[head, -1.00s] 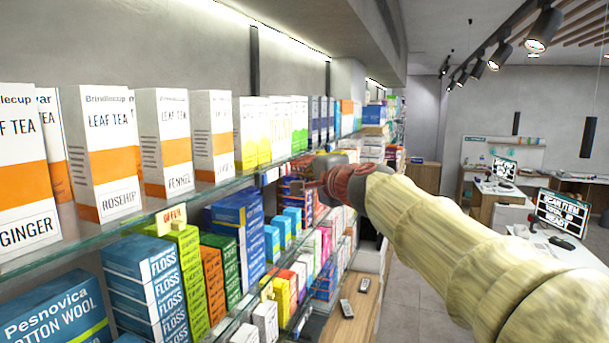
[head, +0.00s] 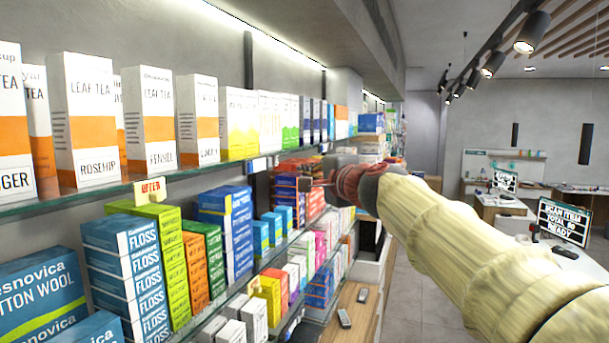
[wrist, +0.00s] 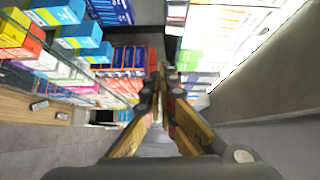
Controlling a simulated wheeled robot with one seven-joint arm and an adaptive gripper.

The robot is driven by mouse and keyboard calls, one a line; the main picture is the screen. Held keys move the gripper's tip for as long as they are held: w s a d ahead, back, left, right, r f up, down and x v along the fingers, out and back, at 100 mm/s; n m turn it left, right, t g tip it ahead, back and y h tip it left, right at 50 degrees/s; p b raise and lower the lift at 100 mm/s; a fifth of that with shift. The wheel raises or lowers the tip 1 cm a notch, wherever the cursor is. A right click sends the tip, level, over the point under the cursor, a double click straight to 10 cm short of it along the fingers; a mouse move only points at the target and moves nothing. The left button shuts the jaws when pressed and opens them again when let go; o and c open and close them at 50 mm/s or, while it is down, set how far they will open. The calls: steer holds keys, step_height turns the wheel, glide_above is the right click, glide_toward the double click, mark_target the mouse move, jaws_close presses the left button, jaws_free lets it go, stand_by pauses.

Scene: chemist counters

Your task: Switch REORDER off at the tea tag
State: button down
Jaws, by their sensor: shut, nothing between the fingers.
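White-and-orange leaf tea boxes, among them rosehip (head: 88,120) and fennel (head: 151,118), stand on the upper glass shelf (head: 75,203) at the left of the head view. A small pale tag (head: 258,165) sits on that shelf's edge further along; I cannot read it or make out a REORDER switch. My gripper (head: 307,185) is in front of the shelves, right of the tea boxes, with its fingers pointing toward the shelves. It is shut and empty. In the wrist view its fingertips (wrist: 162,75) meet in the middle, with stocked shelves beyond. I cannot tell whether it touches anything.
Floss boxes (head: 125,265) and other cartons fill the lower shelf. Two dark handheld devices (head: 345,318) lie on a wooden ledge below. A checkout screen (head: 563,222) stands at right. Open floor lies between.

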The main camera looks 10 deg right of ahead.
steer(key=s+b, duration=0.2)
steer(key=s, duration=0.6)
steer(key=shift+s+d+f, duration=0.25)
steer(key=shift+s+f, duration=0.1)
steer(key=shift+f, duration=0.1)
